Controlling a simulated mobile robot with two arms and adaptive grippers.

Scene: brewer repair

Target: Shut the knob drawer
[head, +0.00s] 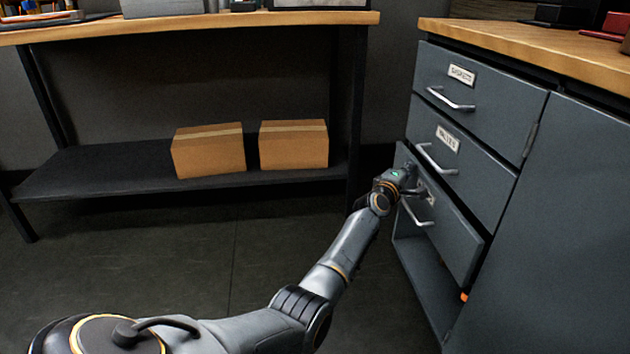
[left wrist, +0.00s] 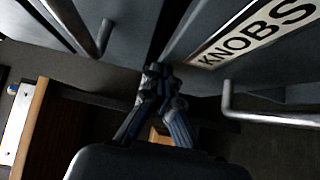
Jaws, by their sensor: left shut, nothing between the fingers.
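The knob drawer (head: 455,243) is the lowest drawer of the grey cabinet, and its front stands out from the cabinet by a gap. Its label reads KNOBS in the left wrist view (left wrist: 255,35). Its metal handle (head: 416,213) also shows in the left wrist view (left wrist: 270,116). My left gripper (head: 410,182) is at the upper left part of the drawer front, partly covering the label. In the left wrist view its fingers (left wrist: 160,85) are together and empty, close to the drawer front; contact is unclear. My right gripper is out of view.
Two shut drawers, the top one (head: 480,95) and the middle one (head: 460,165), sit above it with protruding handles. A plain grey cabinet side (head: 560,230) is at the right. Two cardboard boxes (head: 208,150) (head: 293,145) stand on a low shelf at the left. The floor between is clear.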

